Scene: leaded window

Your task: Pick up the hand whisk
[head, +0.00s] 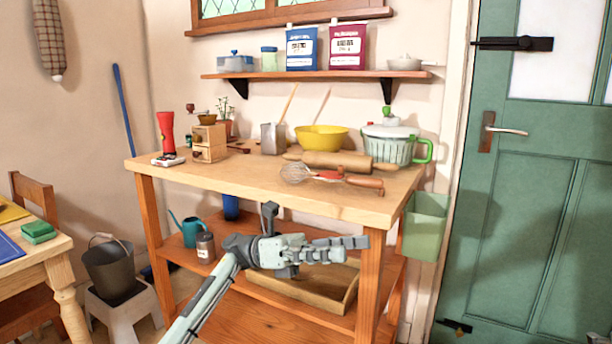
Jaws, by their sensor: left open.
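The hand whisk (296,173) lies on the wooden workbench top (250,187), near its front edge and right of the middle. Its wire head points left, and a red part (328,176) lies to the right of the wires. A wooden-handled item (365,182) lies against or beside that red part; I cannot tell whether they are joined. My left gripper (350,249) is open and empty. In the picture it is below the bench top's front edge, in front of the lower shelf, with its fingers toward the right. It is apart from the whisk. My right gripper is out of view.
A rolling pin (336,161) lies just behind the whisk. A yellow bowl (321,138) and a green-and-white spinner (390,147) stand farther back. A coffee grinder (209,142) and red torch (166,134) stand left.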

